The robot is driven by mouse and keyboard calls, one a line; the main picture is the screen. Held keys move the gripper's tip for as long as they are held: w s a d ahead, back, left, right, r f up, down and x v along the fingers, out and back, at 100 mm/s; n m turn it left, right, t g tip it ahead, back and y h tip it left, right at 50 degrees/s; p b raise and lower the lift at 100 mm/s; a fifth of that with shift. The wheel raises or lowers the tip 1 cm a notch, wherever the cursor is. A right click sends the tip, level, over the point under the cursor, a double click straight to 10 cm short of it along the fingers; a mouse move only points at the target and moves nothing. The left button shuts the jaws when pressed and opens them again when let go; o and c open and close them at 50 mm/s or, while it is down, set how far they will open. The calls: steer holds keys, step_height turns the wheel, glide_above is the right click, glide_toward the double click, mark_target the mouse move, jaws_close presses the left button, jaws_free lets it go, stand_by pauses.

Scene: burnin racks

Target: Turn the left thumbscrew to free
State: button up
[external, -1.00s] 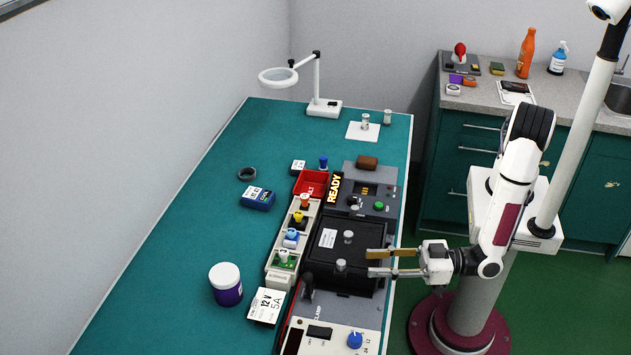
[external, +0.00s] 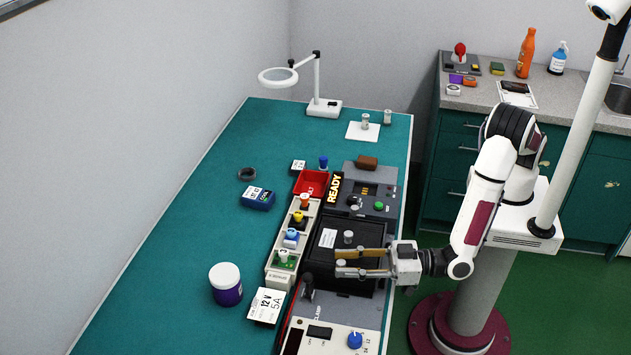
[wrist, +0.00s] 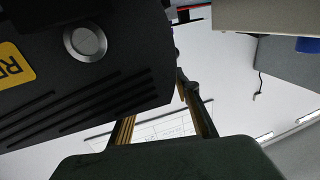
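The black unit (external: 325,262) has a white label and a round silver thumbscrew (external: 348,236) on its top, beyond my fingers in the external view. A second, nearer thumbscrew lies by my fingertips and is mostly hidden by them. I take this nearer one as the left thumbscrew, judged from my arm's side. My gripper (external: 338,263) is level over the unit's near part, its two fingers apart. I cannot tell whether they touch the nearer screw.
A rack of coloured parts (external: 293,235) and a red bin (external: 312,184) stand left of the unit. A READY sign (external: 334,190) and a grey panel are beyond it. A dark upright handle (external: 308,288) and a blue-knob panel (external: 355,340) are nearer. The left table is mostly clear.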

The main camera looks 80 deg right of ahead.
steer(key=shift+c, duration=0.3)
jaws_close()
steer(key=shift+d+n+g+y, duration=0.15)
steer(key=shift+n+g+y, duration=0.15)
steer(key=shift+n+y, duration=0.6)
steer(key=shift+o, duration=0.3)
jaws_free()
steer(key=v, duration=1.2)
